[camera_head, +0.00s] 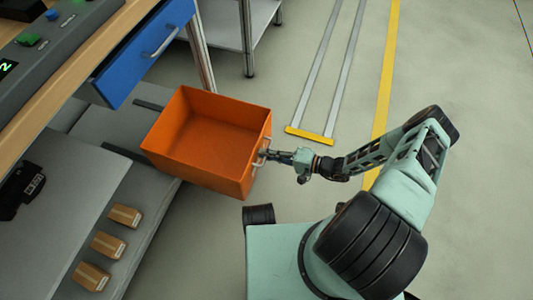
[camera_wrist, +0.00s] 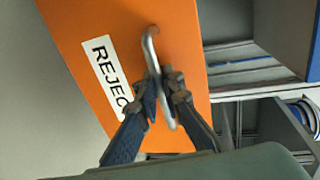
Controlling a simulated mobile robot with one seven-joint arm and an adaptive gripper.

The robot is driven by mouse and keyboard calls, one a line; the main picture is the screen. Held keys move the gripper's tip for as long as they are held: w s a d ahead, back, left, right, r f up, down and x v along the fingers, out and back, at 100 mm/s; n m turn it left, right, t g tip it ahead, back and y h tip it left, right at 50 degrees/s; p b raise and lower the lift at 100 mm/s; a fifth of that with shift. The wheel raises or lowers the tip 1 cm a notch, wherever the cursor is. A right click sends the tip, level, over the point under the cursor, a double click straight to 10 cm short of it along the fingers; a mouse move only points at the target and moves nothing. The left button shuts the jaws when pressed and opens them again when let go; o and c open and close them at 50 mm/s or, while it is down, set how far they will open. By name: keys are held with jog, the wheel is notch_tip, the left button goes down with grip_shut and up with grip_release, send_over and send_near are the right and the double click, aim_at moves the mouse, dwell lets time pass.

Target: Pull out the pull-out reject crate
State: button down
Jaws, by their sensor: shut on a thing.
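The orange reject crate (camera_head: 185,150) is empty and juts out from the lower shelf under the bench, over the floor. In the wrist view its orange front (camera_wrist: 85,30) fills the left and middle, with a white label (camera_wrist: 108,75) reading "REJEC", the rest hidden by a finger. A metal handle (camera_wrist: 151,48) is fixed on that front. My gripper (camera_head: 268,155) is shut on the handle; in the wrist view both fingers (camera_wrist: 165,85) close around its bar from either side.
A blue drawer (camera_head: 140,58) with a metal handle is above and behind the crate. Small cardboard boxes (camera_head: 107,245) lie on the lower shelf (camera_head: 150,205) nearer to me. A metal rack (camera_head: 225,25) stands behind. The floor (camera_head: 300,90) to the right is clear.

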jog(key=shift+w+d, duration=0.15)
jog(key=c, duration=2.3)
grip_release()
jog(key=shift+c, duration=0.2)
jog(key=shift+r, duration=0.1)
